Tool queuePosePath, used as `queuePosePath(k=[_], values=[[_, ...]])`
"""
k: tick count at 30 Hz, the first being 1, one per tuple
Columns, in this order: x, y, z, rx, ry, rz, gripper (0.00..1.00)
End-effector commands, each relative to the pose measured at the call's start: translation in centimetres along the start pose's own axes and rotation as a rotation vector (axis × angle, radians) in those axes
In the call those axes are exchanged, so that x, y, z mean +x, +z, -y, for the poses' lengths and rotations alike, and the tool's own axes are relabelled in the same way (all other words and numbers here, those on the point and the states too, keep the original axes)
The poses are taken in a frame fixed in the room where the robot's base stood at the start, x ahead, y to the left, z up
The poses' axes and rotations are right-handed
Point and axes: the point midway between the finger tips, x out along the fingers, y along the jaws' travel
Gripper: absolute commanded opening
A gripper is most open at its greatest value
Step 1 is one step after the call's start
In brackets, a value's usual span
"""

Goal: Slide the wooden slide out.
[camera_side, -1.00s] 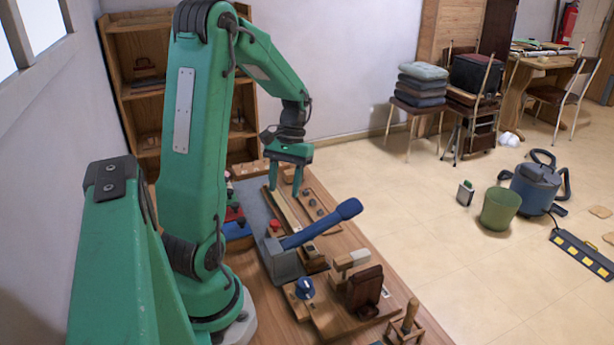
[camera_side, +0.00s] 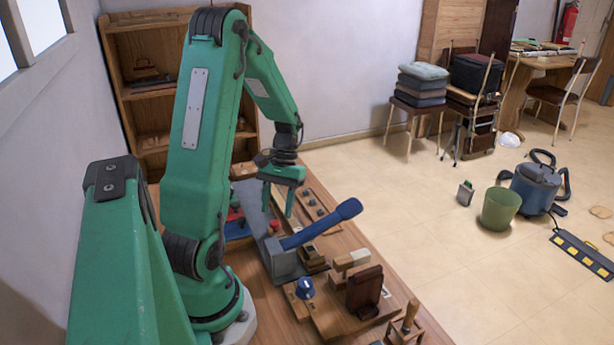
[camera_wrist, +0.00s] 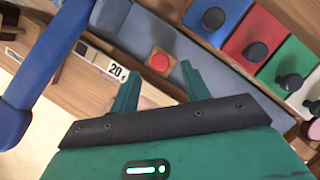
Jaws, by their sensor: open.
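My gripper (camera_side: 278,212) is open and empty, fingers pointing down, above the far part of the table. In the wrist view my gripper (camera_wrist: 158,72) has its two fingers spread apart, with a red button (camera_wrist: 159,61) seen between and beyond the tips. A number label (camera_wrist: 118,71) shows beside the left finger. I cannot tell the exact height of the fingertips.
A grey box (camera_side: 284,264) with a long blue lever (camera_side: 322,225) stands just nearer than my gripper. Coloured blocks with black knobs (camera_wrist: 256,51) lie right in the wrist view.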

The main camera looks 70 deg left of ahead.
Motion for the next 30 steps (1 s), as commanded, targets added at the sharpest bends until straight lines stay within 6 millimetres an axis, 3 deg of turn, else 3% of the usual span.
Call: queuePosePath(k=[9, 19, 26, 30], values=[[2.7, 0.0, 0.0, 0.000, 0.000, 0.000, 0.47], [3.0, 0.0, 0.0, 0.000, 0.000, -0.001, 0.47], [2.9, 0.0, 0.0, 0.000, 0.000, -0.001, 0.02], [2.9, 0.0, 0.0, 0.000, 0.000, -0.001, 0.00]])
